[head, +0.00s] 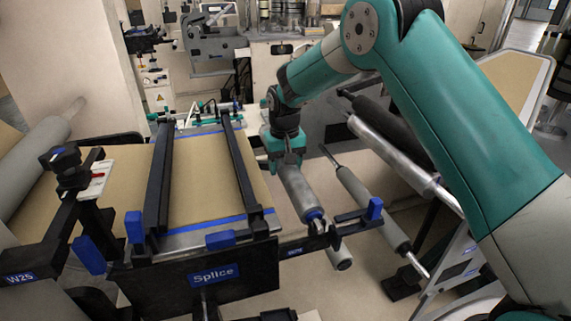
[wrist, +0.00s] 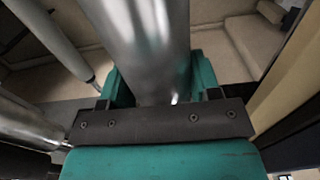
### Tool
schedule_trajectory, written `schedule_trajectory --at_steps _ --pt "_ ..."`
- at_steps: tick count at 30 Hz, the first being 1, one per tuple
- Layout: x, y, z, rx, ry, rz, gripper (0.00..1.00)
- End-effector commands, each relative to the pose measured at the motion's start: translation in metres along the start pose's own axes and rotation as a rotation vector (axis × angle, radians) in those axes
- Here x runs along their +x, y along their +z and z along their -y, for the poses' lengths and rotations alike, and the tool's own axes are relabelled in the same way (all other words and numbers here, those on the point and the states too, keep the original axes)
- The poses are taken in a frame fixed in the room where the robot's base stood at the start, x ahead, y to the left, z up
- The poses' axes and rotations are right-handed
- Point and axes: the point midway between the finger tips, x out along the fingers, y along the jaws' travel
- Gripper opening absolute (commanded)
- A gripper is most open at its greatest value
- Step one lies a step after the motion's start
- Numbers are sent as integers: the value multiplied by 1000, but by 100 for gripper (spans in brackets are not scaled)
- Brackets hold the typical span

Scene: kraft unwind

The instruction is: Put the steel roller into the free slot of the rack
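The steel roller (head: 298,190) is a grey metal cylinder, tilted, with a dark blue band near its lower end. My gripper (head: 286,152) is shut on it near its upper end. In the wrist view the shiny roller (wrist: 150,45) stands between the two green fingers (wrist: 158,88). Its lower end in the head view is close to a black bracket with a blue tip; I cannot tell whether they touch. The rack (head: 462,262) is at the right, with a black roller (head: 385,122) and another steel roller (head: 395,153) along it. I cannot make out its free slot.
The splice table (head: 200,240) with brown web and black bars stands left of my gripper. The blue-tipped bracket (head: 350,220) juts out from it. A grey roller (head: 372,207) lies between table and rack. Pale floor shows between them.

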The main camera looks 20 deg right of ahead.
Motion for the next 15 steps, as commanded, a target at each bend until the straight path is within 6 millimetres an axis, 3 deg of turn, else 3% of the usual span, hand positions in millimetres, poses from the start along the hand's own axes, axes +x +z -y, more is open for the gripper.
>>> schedule_trajectory --at_steps 1,4,15 --pt "0 0 0 0 0 0 35" --pt "-2 -1 0 0 0 -3 14" --pt "-13 -1 0 0 -1 -4 14"
